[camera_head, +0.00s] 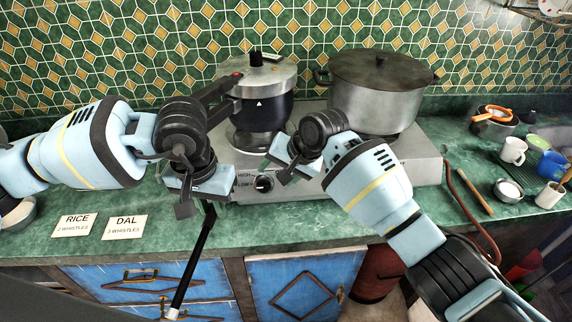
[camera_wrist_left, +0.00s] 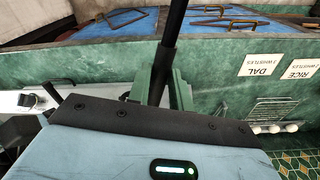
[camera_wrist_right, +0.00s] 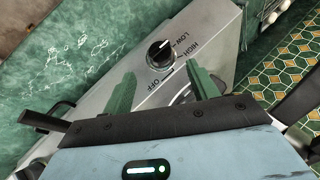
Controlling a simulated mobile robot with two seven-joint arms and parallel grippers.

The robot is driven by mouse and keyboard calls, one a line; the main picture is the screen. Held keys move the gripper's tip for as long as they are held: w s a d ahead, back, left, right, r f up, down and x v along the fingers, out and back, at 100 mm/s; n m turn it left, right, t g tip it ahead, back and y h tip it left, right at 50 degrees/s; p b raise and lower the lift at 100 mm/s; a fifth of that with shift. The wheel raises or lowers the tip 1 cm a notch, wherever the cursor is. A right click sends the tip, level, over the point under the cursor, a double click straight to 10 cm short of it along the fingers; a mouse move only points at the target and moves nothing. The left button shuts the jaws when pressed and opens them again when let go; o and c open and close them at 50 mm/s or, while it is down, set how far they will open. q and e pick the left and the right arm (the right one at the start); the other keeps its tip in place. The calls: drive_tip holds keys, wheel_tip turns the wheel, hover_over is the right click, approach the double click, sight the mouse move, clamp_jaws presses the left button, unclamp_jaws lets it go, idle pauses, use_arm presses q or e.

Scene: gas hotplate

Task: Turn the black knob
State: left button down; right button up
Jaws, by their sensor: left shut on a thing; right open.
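The black knob (camera_head: 264,183) is on the front panel of the grey hotplate (camera_head: 310,187). The right wrist view shows the knob (camera_wrist_right: 160,55) with a white pointer mark and the labels OFF, LOW and HIGH around it. My right gripper (camera_wrist_right: 163,88) is open, with its green fingers spread to either side of the knob and short of it. In the head view it (camera_head: 278,172) is just right of the knob. My left gripper (camera_head: 207,203) is shut on a long black rod (camera_wrist_left: 168,45), which slants down in front of the counter, left of the hotplate.
A pressure cooker (camera_head: 262,90) and a large lidded pot (camera_head: 380,95) stand on the hotplate. RICE (camera_head: 75,225) and DAL (camera_head: 124,228) cards are on the left. Cups (camera_head: 513,150) and a rolling pin (camera_head: 475,192) are on the right. A red cylinder (camera_head: 378,272) stands below the counter.

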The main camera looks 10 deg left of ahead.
use_arm(q)
drive_tip(key=shift+f, duration=0.1)
use_arm(e)
drive_tip(key=shift+v, duration=2.35)
drive_tip(key=shift+d, duration=0.1)
